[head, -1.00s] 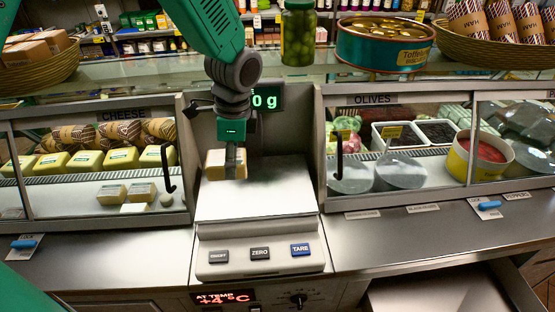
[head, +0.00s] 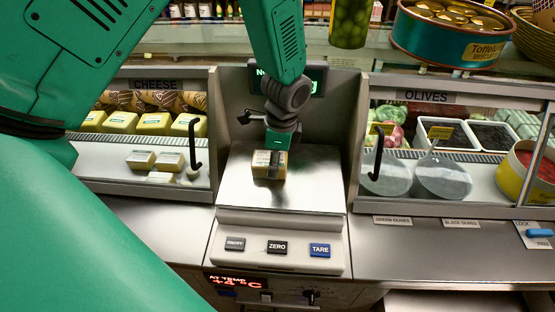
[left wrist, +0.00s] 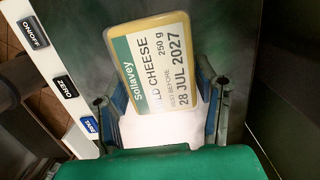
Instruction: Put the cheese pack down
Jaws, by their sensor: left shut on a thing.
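The cheese pack (head: 261,170) is a small yellow block with a pale label. My left gripper (head: 273,156) is shut on it over the rear half of the scale's steel plate (head: 278,198). I cannot tell whether the pack touches the plate. In the left wrist view the pack (left wrist: 153,62) lies between the two fingers of my left gripper (left wrist: 163,90), its green and white label facing the camera and dated 28 JUL 2027. My right gripper is not in view.
The scale's buttons, including TARE (head: 320,250), are in front of the plate. Its display (head: 312,80) is partly hidden by my arm. The cheese case (head: 120,165) stands left and the olives case (head: 440,150) right. The plate's front is clear.

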